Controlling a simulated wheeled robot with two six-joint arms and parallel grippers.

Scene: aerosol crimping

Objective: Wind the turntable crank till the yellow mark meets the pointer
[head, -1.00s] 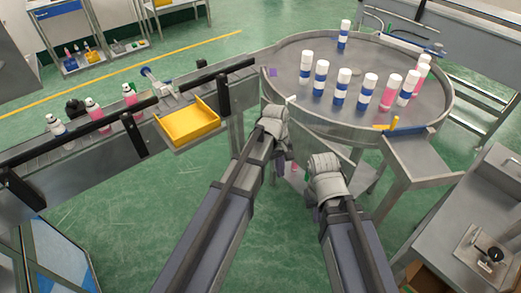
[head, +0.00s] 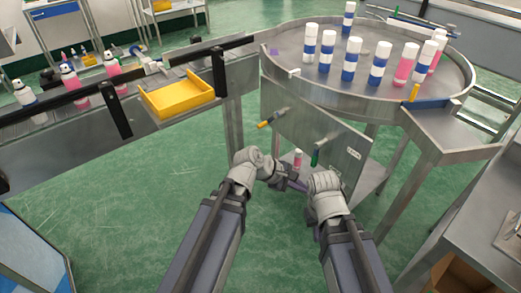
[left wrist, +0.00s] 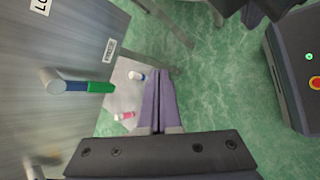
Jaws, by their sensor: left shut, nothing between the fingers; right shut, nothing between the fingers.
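The round steel turntable (head: 350,85) stands at upper right in the head view with several bottles on it. A yellow piece (head: 413,92) stands by its near rim beside a blue strip; I cannot tell whether it is the mark or the pointer. On the steel panel below are a yellow-ended handle (head: 271,117) and a green-ended handle (head: 318,152). The left wrist view shows a blue-green handle (left wrist: 88,87) on the panel. My left gripper (head: 298,185) is shut and empty, in front of and below the panel, apart from both handles. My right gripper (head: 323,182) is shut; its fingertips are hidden.
A conveyor (head: 170,100) with bottles and a yellow tray (head: 179,95) runs along the left. A steel side table (head: 455,150) adjoins the turntable at right. A lower shelf holds a pink bottle (head: 297,158). Green floor lies open in front.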

